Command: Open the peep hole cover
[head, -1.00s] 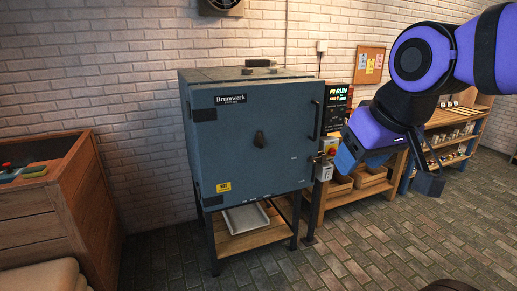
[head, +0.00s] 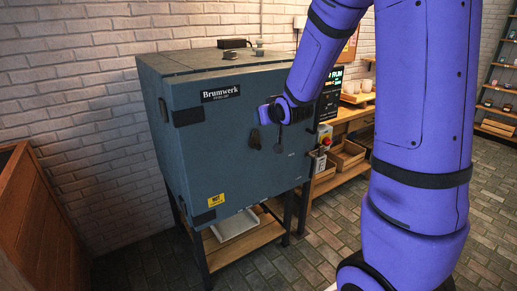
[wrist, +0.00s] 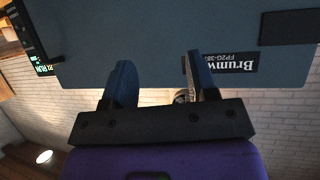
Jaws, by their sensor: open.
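The blue-grey kiln (head: 235,165) has a shut front door. The peep hole cover (head: 255,138) is a small dark teardrop shape near the middle of the door. My gripper (head: 267,117) is just above and beside it, close in front of the door. A second dark rounded shape (head: 279,147) hangs just right of the cover; I cannot tell whether it is a finger or a shadow. In the wrist view my gripper (wrist: 160,82) has its two dark fingers apart with nothing held between them. I cannot make out the cover there.
The kiln stands on a frame with a wooden lower shelf (head: 262,232). A control box with a red button (head: 325,140) is at its right side. A wooden crate (head: 30,215) stands at left. Shelves (head: 497,95) are at far right. My arm hides much of the right side.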

